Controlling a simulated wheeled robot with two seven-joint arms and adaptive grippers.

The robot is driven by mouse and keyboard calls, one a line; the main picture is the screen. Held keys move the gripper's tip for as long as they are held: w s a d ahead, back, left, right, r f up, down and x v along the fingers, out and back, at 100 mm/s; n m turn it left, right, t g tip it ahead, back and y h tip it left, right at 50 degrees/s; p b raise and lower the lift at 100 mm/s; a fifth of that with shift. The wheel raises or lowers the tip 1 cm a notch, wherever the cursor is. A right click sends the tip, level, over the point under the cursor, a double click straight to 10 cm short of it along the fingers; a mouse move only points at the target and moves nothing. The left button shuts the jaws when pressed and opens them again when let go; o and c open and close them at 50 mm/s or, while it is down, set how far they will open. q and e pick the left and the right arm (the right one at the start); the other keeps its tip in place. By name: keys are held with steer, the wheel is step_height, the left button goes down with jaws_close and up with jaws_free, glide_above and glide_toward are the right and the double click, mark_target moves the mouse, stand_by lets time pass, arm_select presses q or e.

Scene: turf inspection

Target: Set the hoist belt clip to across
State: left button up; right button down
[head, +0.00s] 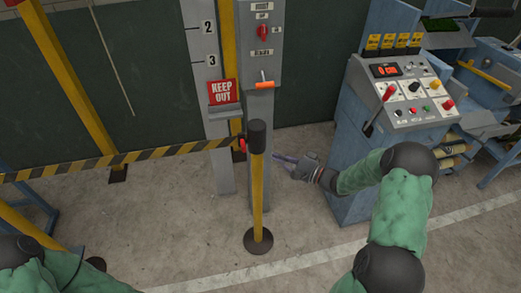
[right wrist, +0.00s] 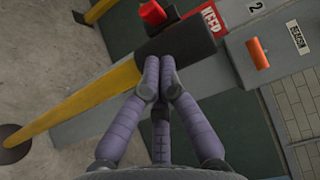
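The red belt clip (head: 242,144) is at the right end of the yellow-and-black striped belt (head: 120,158), beside the black head of the yellow post (head: 257,190). In the right wrist view the red clip (right wrist: 152,12) shows at the far side of the black post head (right wrist: 180,45). My right gripper (head: 275,156) is just right of the post, below its head; its purple fingertips (right wrist: 159,62) are together, with nothing seen between them. Whether they touch the post is unclear. My left arm shows at bottom left; its gripper is out of view.
Behind the post stands a grey column with an orange handle (head: 265,85) and a red knob (head: 262,33). A red KEEP OUT sign (head: 223,91) is left of it. A blue control console (head: 350,150) stands close on the right. The floor in front is mostly clear.

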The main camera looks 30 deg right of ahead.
mark_target(255, 147)
steer(key=b+x, duration=0.3)
steer(key=x, duration=0.5)
steer(key=shift+w+f, duration=0.1)
steer(key=shift+w, duration=0.1)
steer(key=shift+w+a, duration=0.4)
steer(key=shift+w, duration=0.2)
